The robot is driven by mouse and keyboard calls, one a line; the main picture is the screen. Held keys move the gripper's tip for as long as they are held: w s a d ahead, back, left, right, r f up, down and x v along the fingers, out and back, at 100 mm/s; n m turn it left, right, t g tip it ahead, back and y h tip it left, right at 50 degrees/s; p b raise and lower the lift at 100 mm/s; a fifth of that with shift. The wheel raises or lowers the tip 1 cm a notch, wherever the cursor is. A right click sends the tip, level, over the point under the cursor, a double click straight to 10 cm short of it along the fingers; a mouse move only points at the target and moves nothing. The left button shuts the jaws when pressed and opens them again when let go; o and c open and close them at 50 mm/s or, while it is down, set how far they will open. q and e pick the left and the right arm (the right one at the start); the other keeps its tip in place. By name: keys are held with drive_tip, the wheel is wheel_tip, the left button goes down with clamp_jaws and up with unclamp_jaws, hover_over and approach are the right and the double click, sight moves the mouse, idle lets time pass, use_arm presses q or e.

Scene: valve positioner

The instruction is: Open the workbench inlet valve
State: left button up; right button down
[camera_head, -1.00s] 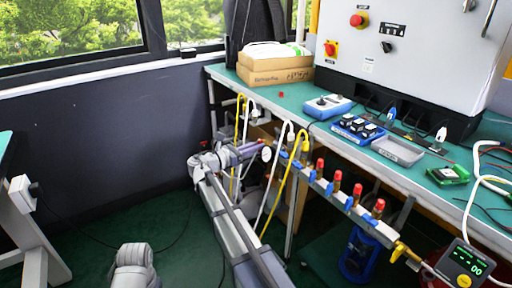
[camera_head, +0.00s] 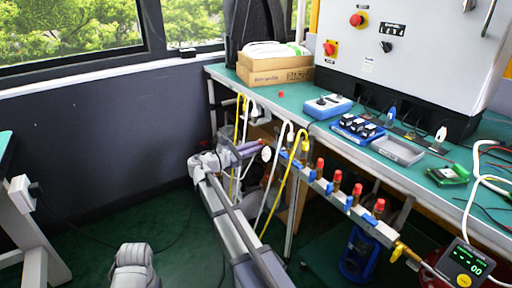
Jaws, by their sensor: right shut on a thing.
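A metal manifold pipe (camera_head: 328,190) runs below the front edge of the workbench (camera_head: 350,146), with several blue-handled valves and red caps along it. At its left end is the inlet valve area, with a blue part (camera_head: 284,154) and a white round disc (camera_head: 266,154). My right gripper (camera_head: 256,147) reaches up to this end from the lower left. It is shut on the inlet valve's handle, which is small and mostly hidden by the fingers. My left gripper is out of view; only a grey link of mine shows at the bottom.
Yellow and white hoses (camera_head: 301,145) hang close to the right of my gripper. A digital meter (camera_head: 466,263) stands at the lower right. Boxes (camera_head: 275,69), a blue tray and a grey tray (camera_head: 398,151) sit on the bench. Open green floor lies to the left.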

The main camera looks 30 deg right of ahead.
drive_tip(key=m, duration=1.4)
drive_tip(key=shift+s+f, duration=0.25)
drive_tip(key=shift+f, duration=0.05)
drive_tip(key=shift+m, duration=0.3)
drive_tip(key=c, duration=0.9)
unclamp_jaws()
drive_tip(key=shift+s+a, duration=0.15)
drive_tip(key=shift+a, duration=1.8)
drive_tip(key=shift+s+a, duration=0.15)
drive_tip(key=shift+a, duration=1.8)
